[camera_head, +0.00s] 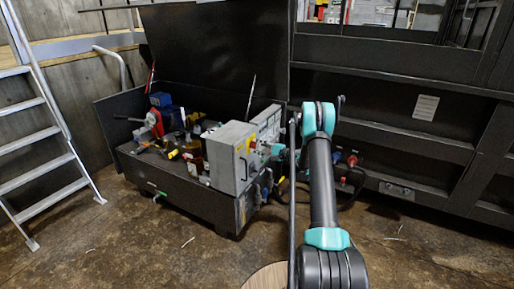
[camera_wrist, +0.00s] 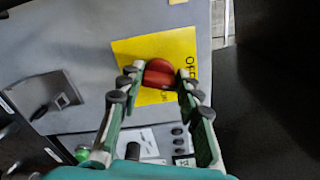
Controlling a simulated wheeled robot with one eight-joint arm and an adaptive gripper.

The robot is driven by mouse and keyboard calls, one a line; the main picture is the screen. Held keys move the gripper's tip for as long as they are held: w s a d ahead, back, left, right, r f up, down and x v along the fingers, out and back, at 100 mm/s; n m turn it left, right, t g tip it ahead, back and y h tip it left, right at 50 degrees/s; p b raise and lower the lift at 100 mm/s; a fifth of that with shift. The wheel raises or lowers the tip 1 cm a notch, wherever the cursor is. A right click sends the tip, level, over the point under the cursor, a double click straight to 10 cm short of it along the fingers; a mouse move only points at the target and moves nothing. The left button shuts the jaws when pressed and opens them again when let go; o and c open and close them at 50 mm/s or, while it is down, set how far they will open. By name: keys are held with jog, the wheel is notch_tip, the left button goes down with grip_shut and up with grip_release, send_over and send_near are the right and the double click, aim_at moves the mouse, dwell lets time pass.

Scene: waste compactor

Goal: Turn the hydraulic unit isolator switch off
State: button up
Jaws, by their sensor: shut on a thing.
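The isolator switch is a red rotary knob (camera_wrist: 158,72) on a yellow plate (camera_wrist: 128,48) with dark lettering, on the face of a grey cabinet. My gripper (camera_wrist: 160,82) has its two green fingers on either side of the knob and is shut on it. The fingers and the angle of view partly cover the lettering, so I cannot read the knob's setting. In the head view the grey cabinet (camera_head: 226,160) stands on the hydraulic unit's dark base (camera_head: 180,194).
A green button (camera_wrist: 84,152) and several dark buttons sit below the plate. In the head view, tools and parts clutter the unit's left side, with a raised black lid (camera_head: 210,50) behind. A metal ladder (camera_head: 45,145) stands left. A dark compactor wall (camera_head: 400,105) stands right.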

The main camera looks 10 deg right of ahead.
jog(key=shift+f+n, duration=0.15)
jog(key=shift+n, duration=2.15)
jog(key=o, duration=1.2)
jog(key=shift+c, duration=0.2)
jog(key=v, duration=1.2)
